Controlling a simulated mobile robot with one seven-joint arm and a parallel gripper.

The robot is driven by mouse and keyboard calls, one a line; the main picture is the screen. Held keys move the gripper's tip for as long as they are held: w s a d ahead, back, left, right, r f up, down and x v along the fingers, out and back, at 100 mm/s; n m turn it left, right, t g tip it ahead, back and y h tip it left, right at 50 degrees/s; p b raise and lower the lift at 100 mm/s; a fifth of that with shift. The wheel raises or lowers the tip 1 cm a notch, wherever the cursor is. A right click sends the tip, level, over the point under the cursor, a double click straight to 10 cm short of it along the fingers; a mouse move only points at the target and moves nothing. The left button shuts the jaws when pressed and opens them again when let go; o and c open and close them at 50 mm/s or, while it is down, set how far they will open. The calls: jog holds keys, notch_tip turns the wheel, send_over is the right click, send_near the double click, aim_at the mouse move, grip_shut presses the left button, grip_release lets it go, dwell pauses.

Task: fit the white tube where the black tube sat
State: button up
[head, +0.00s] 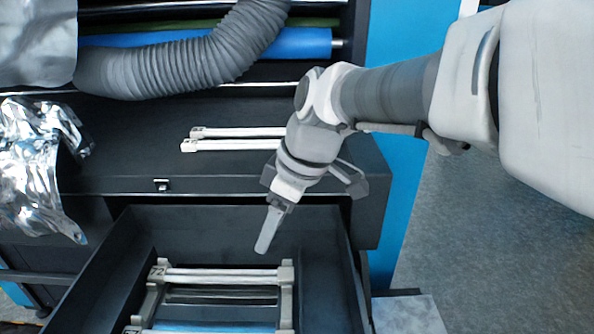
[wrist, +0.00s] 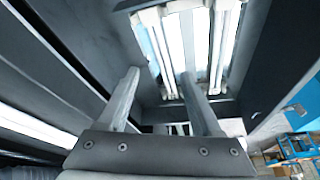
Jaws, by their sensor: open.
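Two white tubes lie side by side on the dark bench top, the farther white tube (head: 240,132) and the nearer white tube (head: 232,145). In the open drawer, a rack (head: 151,300) with grey end brackets carries another pale tube (head: 222,273) across its far end. No black tube can be clearly made out. My gripper (head: 266,232) hangs above the drawer, over the rack's far right part, pointing down. In the wrist view my gripper (wrist: 160,74) has its two fingers wide apart with nothing between them. Long pale tubes show beyond the fingers there.
The drawer (head: 345,285) stands open with dark walls around the rack. A grey corrugated hose (head: 185,65) and a blue roll (head: 290,43) are above the bench. Crumpled silver film (head: 40,170) hangs at the left. Grey floor (head: 500,250) is clear at the right.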

jog(key=s+d+m+t+h, duration=0.3)
jog(key=s+d+m+t, duration=0.1)
jog(key=s+d+m, duration=0.7)
jog(key=d+m, duration=0.2)
jog(key=d, duration=0.1)
jog(key=shift+f+h, duration=0.2)
jog(key=shift+h, duration=0.1)
jog(key=shift+m, duration=0.3)
